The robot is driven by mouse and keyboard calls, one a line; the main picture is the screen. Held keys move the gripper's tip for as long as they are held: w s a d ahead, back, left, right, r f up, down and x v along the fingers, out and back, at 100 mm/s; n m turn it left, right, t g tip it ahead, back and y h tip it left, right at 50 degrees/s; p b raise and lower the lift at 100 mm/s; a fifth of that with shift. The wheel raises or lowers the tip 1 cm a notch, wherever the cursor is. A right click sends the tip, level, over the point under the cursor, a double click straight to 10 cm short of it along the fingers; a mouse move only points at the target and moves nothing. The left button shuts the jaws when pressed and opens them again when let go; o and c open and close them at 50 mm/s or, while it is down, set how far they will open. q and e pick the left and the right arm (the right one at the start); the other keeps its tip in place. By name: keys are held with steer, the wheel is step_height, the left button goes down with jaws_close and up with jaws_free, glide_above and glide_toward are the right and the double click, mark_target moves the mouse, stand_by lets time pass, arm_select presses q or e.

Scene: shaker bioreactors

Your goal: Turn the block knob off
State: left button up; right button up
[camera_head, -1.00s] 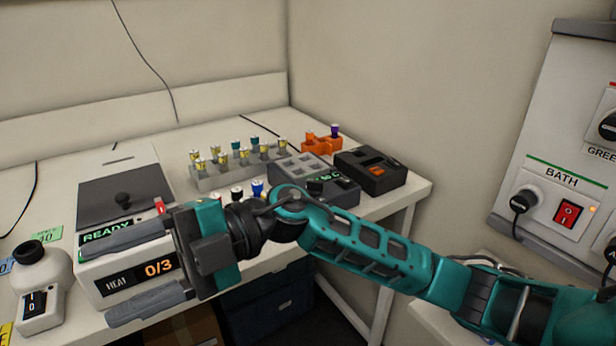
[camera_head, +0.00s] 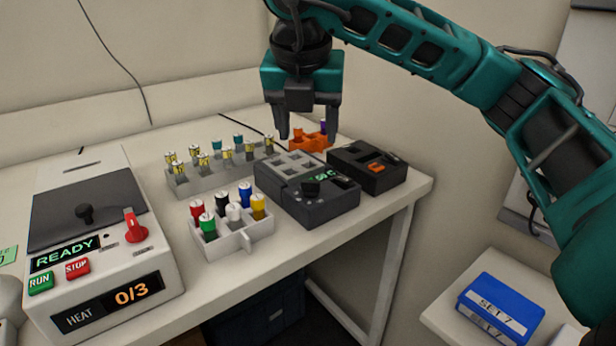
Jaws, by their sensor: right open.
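The dark grey block unit (camera_head: 322,211) sits on the bench right of centre, with empty square wells on top and a small green display partly hidden behind its knob. The black block knob (camera_head: 311,187) stands on its front panel. My right gripper (camera_head: 308,132) points down, open and empty, above and behind the block unit, near the orange rack. Its fingers are apart from the knob. My left gripper is not in view.
A white rack (camera_head: 232,241) of coloured-cap vials is left of the block; a grey rack (camera_head: 190,186) of vials is behind. A black box (camera_head: 385,180) is at right. The READY machine (camera_head: 110,290) has a red knob (camera_head: 134,225). A blue box (camera_head: 500,306) is lower right.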

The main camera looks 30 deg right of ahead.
mark_target(311, 181)
steer(key=b+x, duration=0.3)
steer(key=x, duration=0.7)
steer(key=shift+f, duration=0.35)
steer(key=shift+x, duration=0.8)
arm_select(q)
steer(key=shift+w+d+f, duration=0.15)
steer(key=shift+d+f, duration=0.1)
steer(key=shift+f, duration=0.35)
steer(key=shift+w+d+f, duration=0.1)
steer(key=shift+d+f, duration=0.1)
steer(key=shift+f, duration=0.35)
arm_select(e)
steer(key=shift+c, duration=0.6)
arm_select(q)
steer(key=shift+b, duration=0.3)
arm_select(e)
steer(key=c, duration=0.9)
